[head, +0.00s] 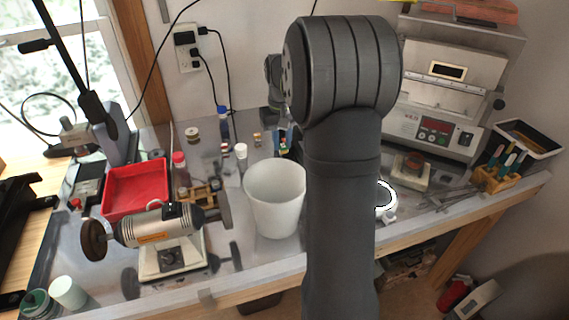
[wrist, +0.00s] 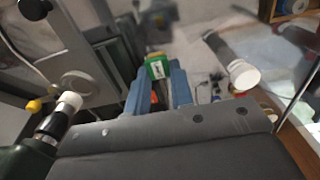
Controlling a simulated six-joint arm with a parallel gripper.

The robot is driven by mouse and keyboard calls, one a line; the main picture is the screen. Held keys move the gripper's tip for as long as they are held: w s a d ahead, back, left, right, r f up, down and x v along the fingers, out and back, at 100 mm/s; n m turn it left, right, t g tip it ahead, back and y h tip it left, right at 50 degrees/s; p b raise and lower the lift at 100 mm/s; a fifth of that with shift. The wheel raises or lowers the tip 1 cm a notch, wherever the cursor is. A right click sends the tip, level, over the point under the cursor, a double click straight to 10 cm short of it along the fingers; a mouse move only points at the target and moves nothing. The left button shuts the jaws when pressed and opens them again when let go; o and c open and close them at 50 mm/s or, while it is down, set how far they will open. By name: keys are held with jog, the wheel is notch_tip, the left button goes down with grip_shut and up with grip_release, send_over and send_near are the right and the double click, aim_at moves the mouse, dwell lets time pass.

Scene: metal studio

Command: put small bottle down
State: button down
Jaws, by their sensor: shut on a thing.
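My gripper (wrist: 157,88) shows in the wrist view with its two blue fingers shut on a small bottle (wrist: 157,70). The part of the bottle that shows is green and white, with a bit of orange lower between the fingers. In the head view my arm covers most of the gripper. Only a small patch of blue and green shows left of the arm, near the back of the bench. I cannot tell whether the bottle touches the bench top.
A white bin (head: 275,205) stands left of my arm on the metal bench. A white-capped container (head: 241,153) and a blue-capped bottle (head: 223,125) stand behind it. A bench grinder (head: 160,230) and red tray (head: 135,188) are at left. A grey machine (head: 440,100) is at right.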

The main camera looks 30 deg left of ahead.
aim_at(282, 144)
notch_tip(282, 144, down, 9)
dwell(0.4)
jog(key=shift+f, duration=0.1)
jog(key=c, duration=1.3)
grip_release()
jog(key=shift+o, duration=0.2)
notch_tip(282, 144, up, 12)
jog(key=shift+f, duration=0.25)
jog(key=shift+o, duration=0.9)
jog(key=shift+r, duration=0.4)
